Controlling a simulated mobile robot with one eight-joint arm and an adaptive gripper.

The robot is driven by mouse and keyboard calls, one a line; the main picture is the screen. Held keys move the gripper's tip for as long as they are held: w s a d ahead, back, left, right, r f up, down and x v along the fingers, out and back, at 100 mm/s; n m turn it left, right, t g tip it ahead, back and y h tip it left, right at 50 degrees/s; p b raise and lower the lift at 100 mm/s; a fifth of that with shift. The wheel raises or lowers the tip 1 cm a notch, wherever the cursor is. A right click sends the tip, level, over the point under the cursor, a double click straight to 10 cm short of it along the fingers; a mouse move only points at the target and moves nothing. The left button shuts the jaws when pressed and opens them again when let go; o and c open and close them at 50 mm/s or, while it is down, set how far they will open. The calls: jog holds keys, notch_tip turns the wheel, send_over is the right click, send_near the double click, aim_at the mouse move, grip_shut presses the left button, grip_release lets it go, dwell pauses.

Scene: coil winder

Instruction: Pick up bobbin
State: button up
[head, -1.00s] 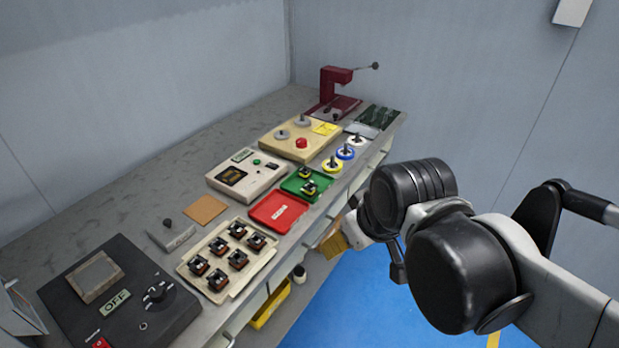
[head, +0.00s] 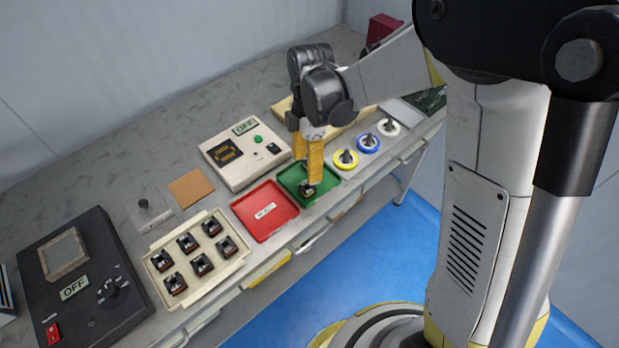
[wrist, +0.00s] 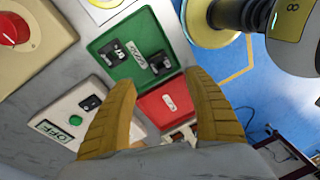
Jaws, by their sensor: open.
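My gripper (head: 307,172) is over the green tray (head: 286,176), its yellow fingers pointing down. In the wrist view my gripper (wrist: 160,82) is open, with nothing between the fingers. Two small dark bobbins lie in the green tray: one on the left (wrist: 122,55) and one on the right (wrist: 160,63) in the wrist view. Both are beyond the fingertips there. In the head view a bobbin (head: 307,190) shows beside the fingertip, and the fingers hide part of the tray. I cannot tell whether a finger touches anything.
A red tray (head: 263,233) adjoins the green one. A cream tray (head: 155,260) holds several dark parts. Yellow (head: 345,159), blue (head: 368,143) and white (head: 389,127) spools stand to the right. A control box marked OFF (head: 222,150) stands behind. The grey bench's front edge is close to the trays.

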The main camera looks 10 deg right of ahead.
aim_at(306, 187)
jog(key=f, duration=0.2)
jog(key=shift+s+a+f+b, duration=0.1)
jog(key=shift+s+f+b, duration=0.1)
jog(key=shift+f+b, duration=0.15)
jog(key=f+b, duration=0.2)
jog(key=f, duration=0.1)
jog(key=f+b, duration=0.1)
jog(key=f, duration=0.1)
jog(key=shift+s+f, duration=0.2)
jog(key=shift+s, duration=0.05)
jog(key=shift+r, duration=0.1)
jog(key=c, duration=1.2)
